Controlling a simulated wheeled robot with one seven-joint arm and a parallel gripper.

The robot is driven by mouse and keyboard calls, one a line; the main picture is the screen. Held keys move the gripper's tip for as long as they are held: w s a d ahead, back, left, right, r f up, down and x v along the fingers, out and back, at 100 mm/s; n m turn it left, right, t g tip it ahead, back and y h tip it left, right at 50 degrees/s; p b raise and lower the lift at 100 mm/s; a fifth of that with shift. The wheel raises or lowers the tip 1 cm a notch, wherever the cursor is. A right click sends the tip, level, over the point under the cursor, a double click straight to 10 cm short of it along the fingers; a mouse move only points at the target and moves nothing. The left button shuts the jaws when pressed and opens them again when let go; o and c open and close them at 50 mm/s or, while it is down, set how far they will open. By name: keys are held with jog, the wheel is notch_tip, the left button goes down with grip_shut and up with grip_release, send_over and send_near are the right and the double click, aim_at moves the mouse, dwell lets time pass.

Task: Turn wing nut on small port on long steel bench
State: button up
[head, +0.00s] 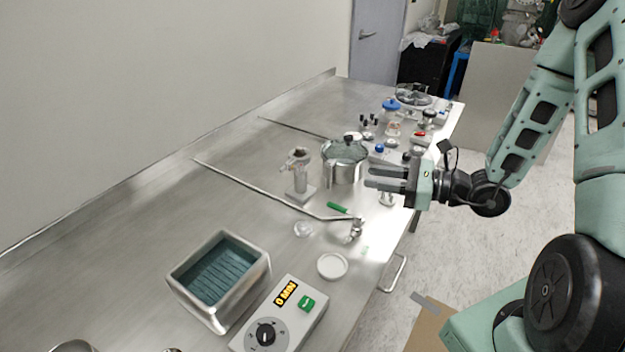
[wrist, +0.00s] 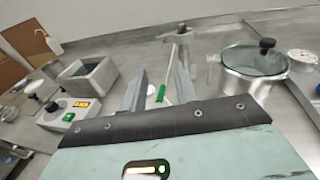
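A small upright metal port (head: 300,178) with a brownish clamp-like top stands on a square foot on the long steel bench (head: 140,225). In the wrist view the port (wrist: 181,42) stands ahead, beyond the fingers, with a crosswise top. The wing nut is too small to make out clearly. My gripper (head: 367,177) is above the bench, to the right of the port and apart from it, with its fingers pointing left. In the wrist view my gripper (wrist: 160,82) has its two fingers apart, with nothing held between them.
A lidded steel pot (head: 343,163) stands right behind the port. A steel bath (head: 219,278) and control box (head: 280,317) stand nearer. The bench's back left is clear.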

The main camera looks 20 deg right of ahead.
jog(key=r+m+g+b, duration=0.1)
jog(key=m+b, duration=0.1)
jog(key=m, duration=0.3)
jog(key=m+g+h, duration=0.1)
jog(key=m, duration=0.2)
send_near(298, 169)
jog(key=x, duration=0.8)
jog(key=shift+s+d+f+b, duration=0.1)
jog(key=shift+s+d+b, duration=0.05)
jog(key=shift+b, duration=0.25)
grip_shut()
